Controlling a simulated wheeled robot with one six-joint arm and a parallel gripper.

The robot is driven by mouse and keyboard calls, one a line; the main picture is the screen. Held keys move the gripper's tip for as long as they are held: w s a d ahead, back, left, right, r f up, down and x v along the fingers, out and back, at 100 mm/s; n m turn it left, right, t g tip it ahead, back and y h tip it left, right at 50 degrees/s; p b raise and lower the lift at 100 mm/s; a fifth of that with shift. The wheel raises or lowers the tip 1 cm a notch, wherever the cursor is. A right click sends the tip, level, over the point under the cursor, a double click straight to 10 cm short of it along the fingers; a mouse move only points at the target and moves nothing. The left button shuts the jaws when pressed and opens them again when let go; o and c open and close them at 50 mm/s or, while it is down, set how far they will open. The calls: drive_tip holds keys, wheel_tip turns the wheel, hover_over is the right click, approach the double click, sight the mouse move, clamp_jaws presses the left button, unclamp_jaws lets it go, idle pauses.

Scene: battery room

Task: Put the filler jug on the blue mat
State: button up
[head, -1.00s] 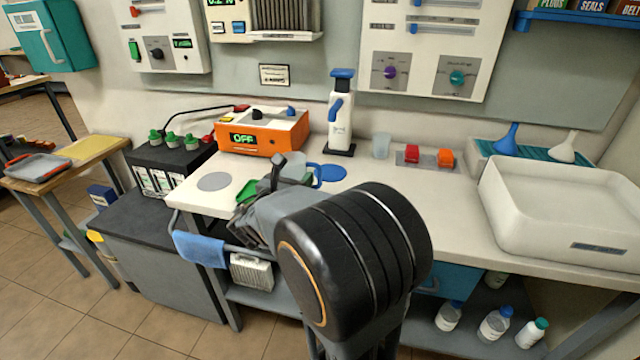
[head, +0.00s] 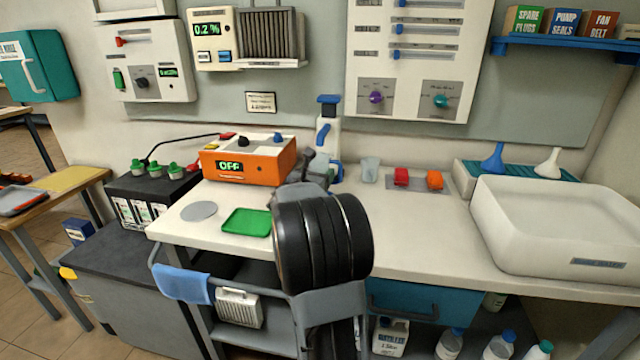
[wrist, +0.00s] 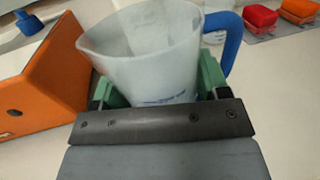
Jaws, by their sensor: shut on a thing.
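The filler jug (wrist: 150,55) is a translucent, pale jug with a blue handle (wrist: 231,45) on its right in the wrist view. My gripper (wrist: 155,85) is shut on it, with green finger pads on either side of its body. The jug looks upright. In the head view my gripper (head: 312,168) is beside the right end of the orange charger, in front of the white pump bottle (head: 327,130). My arm hides most of the jug there. The blue mat does not show now; my arm may cover it. I cannot tell whether the jug touches the bench.
The orange charger (head: 248,160) stands close left of the jug. A clear beaker (head: 370,170) and red and orange blocks (head: 418,180) are to the right. A green tray (head: 247,222) and a grey disc (head: 199,211) lie at the front left. A white basin (head: 550,235) is far right.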

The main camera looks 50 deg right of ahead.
drive_tip(key=shift+w+d, duration=0.15)
drive_tip(key=shift+d, duration=0.5)
drive_tip(key=shift+w+f+b, duration=0.1)
drive_tip(key=shift+f+b, duration=0.35)
drive_tip(key=shift+f, duration=1.3)
drive_tip(key=shift+f, duration=0.15)
drive_tip(key=o, duration=0.9)
drive_tip(key=shift+o, duration=0.2)
drive_tip(key=shift+r, duration=0.25)
drive_tip(key=v, duration=1.2)
drive_tip(key=shift+p, duration=0.3)
